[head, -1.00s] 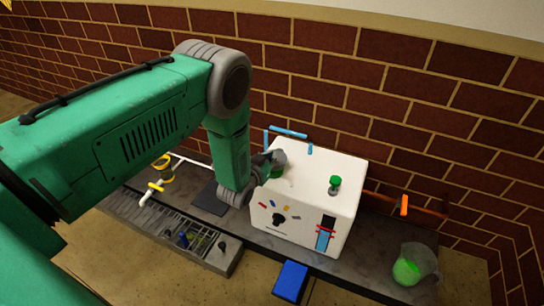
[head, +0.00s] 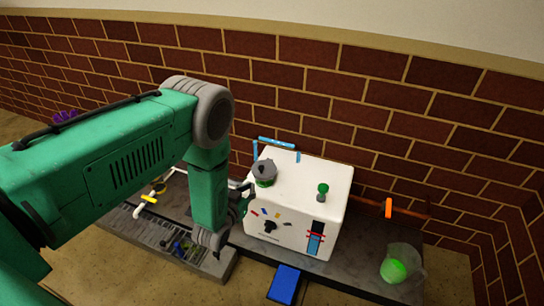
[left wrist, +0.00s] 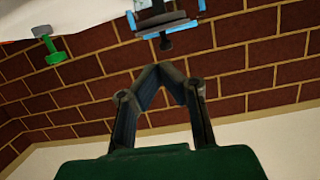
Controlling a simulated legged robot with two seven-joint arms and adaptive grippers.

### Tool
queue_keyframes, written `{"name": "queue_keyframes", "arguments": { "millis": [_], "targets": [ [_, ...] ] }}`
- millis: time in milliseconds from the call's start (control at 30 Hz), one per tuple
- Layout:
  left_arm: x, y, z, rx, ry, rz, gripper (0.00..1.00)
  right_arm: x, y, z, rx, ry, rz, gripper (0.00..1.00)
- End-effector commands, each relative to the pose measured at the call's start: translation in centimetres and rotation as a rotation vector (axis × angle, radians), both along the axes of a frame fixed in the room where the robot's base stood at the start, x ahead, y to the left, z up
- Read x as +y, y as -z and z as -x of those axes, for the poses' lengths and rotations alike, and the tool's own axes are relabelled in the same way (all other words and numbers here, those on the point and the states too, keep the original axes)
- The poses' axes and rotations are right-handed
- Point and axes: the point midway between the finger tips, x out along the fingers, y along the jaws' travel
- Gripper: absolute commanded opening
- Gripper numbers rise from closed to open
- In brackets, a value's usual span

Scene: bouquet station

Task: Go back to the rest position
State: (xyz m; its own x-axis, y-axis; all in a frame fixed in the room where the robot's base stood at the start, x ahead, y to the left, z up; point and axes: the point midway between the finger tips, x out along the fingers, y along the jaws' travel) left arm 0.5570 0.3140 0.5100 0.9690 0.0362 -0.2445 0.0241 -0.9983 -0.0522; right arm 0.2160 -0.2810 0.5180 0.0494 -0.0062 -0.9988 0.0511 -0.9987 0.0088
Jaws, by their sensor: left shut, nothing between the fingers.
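My left arm comes in from the left in the head view. Its gripper (head: 243,197) is beside the left side of the white box (head: 328,195), partly hidden by my wrist. In the left wrist view the left gripper's fingers (left wrist: 160,72) meet at the tips, with nothing between them. A grey and green round piece (head: 265,173) sits on the box's top left, apart from the gripper. My right gripper is not in view.
A green knob (head: 322,188) stands on the box. A blue block (head: 284,284) is in front, and a clear container with a green ball (head: 394,270) stands at the right. A grated tray (head: 170,236) lies below my arm. A brick wall (head: 400,110) closes the back.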

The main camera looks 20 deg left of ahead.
Motion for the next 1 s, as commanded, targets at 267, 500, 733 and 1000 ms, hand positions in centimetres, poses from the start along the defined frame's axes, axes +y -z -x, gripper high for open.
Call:
{"name": "queue_keyframes", "arguments": {
  "millis": [267,500,733,1000],
  "targets": [
    [-0.4,0.1,1.6,0.083,0.001,0.005,0.0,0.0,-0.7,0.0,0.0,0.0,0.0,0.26],
    [-2.2,-1.1,15.2,0.657,0.01,0.028,0.0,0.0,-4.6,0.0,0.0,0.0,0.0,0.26],
    [-3.1,-5.5,28.8,1.104,0.025,0.027,0.0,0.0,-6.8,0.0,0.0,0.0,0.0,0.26],
    [-3.2,-8.0,34.2,1.271,0.028,0.022,0.0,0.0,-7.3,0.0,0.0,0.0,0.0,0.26]
  ]
}}
